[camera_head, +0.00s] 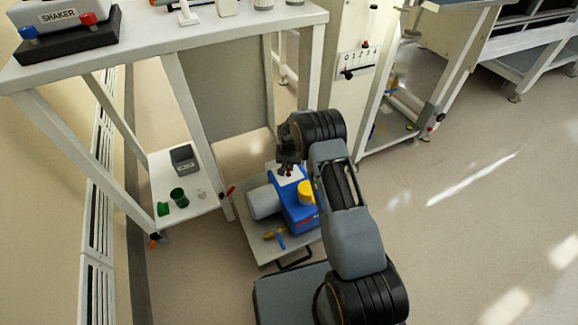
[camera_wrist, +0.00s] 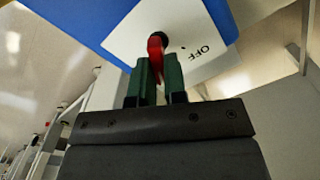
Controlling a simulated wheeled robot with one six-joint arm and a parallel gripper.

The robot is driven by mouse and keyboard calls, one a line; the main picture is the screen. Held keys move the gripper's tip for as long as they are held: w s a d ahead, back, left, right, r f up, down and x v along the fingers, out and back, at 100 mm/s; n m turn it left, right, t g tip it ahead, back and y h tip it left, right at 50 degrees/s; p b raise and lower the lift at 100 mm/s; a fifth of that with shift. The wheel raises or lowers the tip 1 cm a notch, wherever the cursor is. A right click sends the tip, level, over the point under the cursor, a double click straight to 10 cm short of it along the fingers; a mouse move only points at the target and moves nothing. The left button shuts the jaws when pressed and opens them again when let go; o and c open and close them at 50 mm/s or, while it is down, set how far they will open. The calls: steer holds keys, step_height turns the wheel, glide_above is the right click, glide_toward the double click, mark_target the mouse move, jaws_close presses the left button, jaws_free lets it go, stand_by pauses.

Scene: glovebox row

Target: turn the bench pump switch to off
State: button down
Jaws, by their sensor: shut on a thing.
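The bench pump (camera_head: 297,216) is blue with a grey motor and a yellow cap, on a low grey cart. It also shows in the wrist view as a blue body (camera_wrist: 75,18) with a white switch plate (camera_wrist: 130,38). The red switch lever (camera_wrist: 155,46) stands at a dark pivot on the plate. The printed word OFF lies to its right, upside down, and the lever does not point at it. My gripper (camera_wrist: 160,70) has its green fingers shut on the red lever. In the head view my gripper (camera_head: 287,165) is over the plate, and my arm hides part of the pump.
A white bench (camera_head: 150,48) with a shaker (camera_head: 65,28) stands at the upper left. Its low shelf (camera_head: 165,160) holds a grey box and green containers. A small yellow and blue item lies on the cart (camera_head: 258,247). Open floor (camera_head: 460,190) lies to the right.

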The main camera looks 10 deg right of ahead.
steer(key=shift+n, duration=0.4)
steer(key=shift+a+n, duration=0.15)
steer(key=shift+n, duration=2.25)
steer(key=c, duration=1.2)
jaws_free()
steer(key=shift+o, duration=0.2)
step_height(320, 180, up, 14)
steer(key=p, duration=0.4)
steer(key=shift+p, duration=0.35)
